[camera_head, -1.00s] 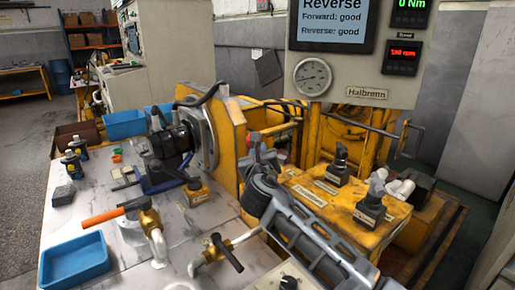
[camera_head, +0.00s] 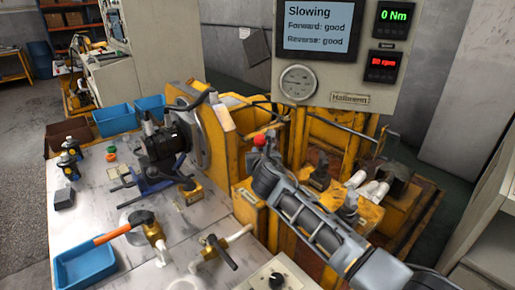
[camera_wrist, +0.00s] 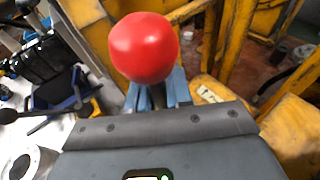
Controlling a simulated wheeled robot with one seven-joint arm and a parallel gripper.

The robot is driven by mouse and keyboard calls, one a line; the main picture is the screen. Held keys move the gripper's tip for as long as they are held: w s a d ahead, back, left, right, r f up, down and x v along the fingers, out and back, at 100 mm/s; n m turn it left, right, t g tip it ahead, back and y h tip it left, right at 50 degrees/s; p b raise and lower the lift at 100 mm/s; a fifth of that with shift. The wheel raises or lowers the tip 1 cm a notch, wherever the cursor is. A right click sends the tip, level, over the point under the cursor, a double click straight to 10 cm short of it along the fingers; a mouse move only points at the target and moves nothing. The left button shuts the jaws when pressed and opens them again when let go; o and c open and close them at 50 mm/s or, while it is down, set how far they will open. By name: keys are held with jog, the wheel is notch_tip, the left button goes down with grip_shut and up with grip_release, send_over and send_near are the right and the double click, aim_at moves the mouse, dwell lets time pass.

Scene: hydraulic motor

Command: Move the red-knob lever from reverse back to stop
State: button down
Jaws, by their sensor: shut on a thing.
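The lever's red knob (camera_wrist: 144,47) fills the upper middle of the wrist view, directly in front of my gripper (camera_wrist: 158,92). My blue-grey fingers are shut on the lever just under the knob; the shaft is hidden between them. In the head view the red knob (camera_head: 260,141) shows small above my wrist, at the yellow control box (camera_head: 250,203). My arm hides the lever's base. The display (camera_head: 318,28) reads "Slowing", with "Forward: good" and "Reverse: good". The readouts beside it show 0 Nm in green and a red rpm figure (camera_head: 384,63), seemingly 60.
The black motor (camera_head: 165,143) is mounted at the yellow stand left of my gripper. A blue tray (camera_head: 84,270) sits at the front left.

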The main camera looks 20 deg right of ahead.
jog(key=c, duration=1.1)
grip_release()
jog(key=v, duration=0.7)
jog(key=shift+s, duration=0.4)
